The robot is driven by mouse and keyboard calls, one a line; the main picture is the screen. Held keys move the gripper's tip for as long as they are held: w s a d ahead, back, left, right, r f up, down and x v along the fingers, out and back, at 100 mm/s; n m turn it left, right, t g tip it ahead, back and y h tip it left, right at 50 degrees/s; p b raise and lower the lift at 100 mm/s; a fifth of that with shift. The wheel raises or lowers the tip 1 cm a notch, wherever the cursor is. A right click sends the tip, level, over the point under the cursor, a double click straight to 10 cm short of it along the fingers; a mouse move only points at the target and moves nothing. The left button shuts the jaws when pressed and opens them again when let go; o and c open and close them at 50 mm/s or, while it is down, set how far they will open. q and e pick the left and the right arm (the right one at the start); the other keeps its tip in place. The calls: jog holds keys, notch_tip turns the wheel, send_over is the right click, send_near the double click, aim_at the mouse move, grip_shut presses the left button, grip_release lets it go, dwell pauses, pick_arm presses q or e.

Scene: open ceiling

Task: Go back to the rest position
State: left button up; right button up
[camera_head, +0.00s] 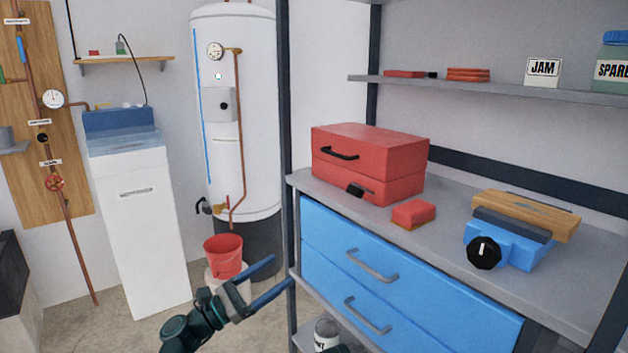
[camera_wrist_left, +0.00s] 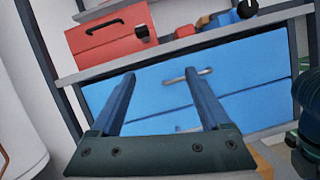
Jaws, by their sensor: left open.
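My left gripper (camera_head: 283,269) is in the lower middle of the head view, in front of the left end of the blue drawer unit. Its two blue fingers are apart with nothing between them. In the left wrist view the open fingers (camera_wrist_left: 158,75) point toward the blue drawers (camera_wrist_left: 160,98), and I see no contact. My right gripper does not show in either view.
A grey-topped bench (camera_head: 450,235) holds a red toolbox (camera_head: 368,165), a red block (camera_head: 413,213) and a blue device with a black knob (camera_head: 484,252). A red bucket (camera_head: 223,257) stands behind my left gripper, near a white tank (camera_head: 240,120). Open floor lies at lower left.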

pick_arm(q)
jog(key=s+d+f+m+g+y, duration=0.2)
jog(key=f+m+y, duration=0.15)
jog(key=f, duration=0.25)
jog(key=s+d+f+m+g+y, duration=0.1)
jog(key=f+m+g+y, duration=0.1)
jog(key=f+m+g, duration=0.3)
jog(key=s+d+f+m+y, duration=0.2)
jog(key=f+m, duration=0.1)
jog(key=f, duration=0.4)
jog(key=s+a+f+m+g+y, duration=0.4)
jog(key=s+a+f+m+y, duration=0.2)
jog(key=a+f+m+y, duration=0.6)
jog(key=s+d+m, duration=0.2)
jog(key=s+d, duration=0.4)
jog(key=d, duration=0.4)
notch_tip(320, 180, up, 38)
jog(key=p, duration=3.6)
jog(key=shift+s+f+g+p, duration=0.15)
jog(key=shift+f+g+p, duration=0.15)
jog(key=shift+p, duration=0.1)
